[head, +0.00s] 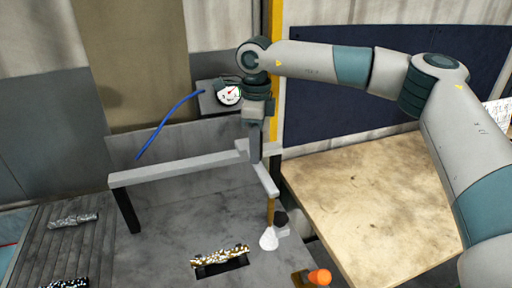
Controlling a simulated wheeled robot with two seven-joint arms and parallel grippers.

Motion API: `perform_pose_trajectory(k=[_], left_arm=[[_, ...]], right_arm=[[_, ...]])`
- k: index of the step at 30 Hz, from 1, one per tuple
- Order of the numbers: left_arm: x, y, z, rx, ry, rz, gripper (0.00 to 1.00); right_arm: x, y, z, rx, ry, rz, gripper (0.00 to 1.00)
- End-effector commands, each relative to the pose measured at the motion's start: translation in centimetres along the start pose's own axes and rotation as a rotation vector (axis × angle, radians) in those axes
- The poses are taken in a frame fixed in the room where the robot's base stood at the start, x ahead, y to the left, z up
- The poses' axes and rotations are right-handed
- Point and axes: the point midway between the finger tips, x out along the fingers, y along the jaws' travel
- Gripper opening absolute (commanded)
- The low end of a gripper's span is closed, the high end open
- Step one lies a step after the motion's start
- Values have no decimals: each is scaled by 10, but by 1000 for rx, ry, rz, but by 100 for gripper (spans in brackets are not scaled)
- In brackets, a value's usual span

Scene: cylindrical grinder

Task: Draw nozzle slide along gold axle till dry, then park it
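The nozzle slide (263,178) is a pale grey arm at the right end of a long grey rail (180,169). A brass nozzle (271,211) hangs from its front end, with a white cone (269,239) below it. The gold axle (220,255) lies in a dark cradle to the left of the cone, speckled with white and dark spots. My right gripper (256,158) points down at the slide beside the rail's right end. Its fingers overlap in this view, so their gap and any contact are unclear. My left gripper is out of view.
A silver speckled axle (74,220) and a dark speckled one (65,284) lie on the ribbed surface (45,250) at left. A gauge (229,95) and blue hose (168,124) are behind the rail. An orange knob (320,276) stands front right. The wooden tabletop (370,200) is bare.

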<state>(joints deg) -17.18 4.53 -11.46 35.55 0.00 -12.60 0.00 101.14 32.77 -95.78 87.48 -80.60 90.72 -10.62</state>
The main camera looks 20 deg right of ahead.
Motion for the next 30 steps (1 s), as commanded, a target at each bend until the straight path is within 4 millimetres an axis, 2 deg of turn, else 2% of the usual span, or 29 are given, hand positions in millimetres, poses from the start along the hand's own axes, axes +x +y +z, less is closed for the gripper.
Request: perform_pose_trajectory(k=[1, 2, 11, 17, 23, 30], left_arm=[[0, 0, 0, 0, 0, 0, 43], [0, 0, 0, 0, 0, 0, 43], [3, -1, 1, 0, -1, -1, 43], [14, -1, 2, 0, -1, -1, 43], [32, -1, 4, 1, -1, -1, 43], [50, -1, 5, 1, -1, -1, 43]], right_arm=[[0, 0, 0, 0, 0, 0, 8], [0, 0, 0, 0, 0, 0, 0], [1, 2, 5, -1, -1, 0, 0], [3, 14, 27, -3, -2, 1, 0], [5, 37, 71, -6, -2, 2, 0], [3, 75, 144, -7, -3, 2, 0]])
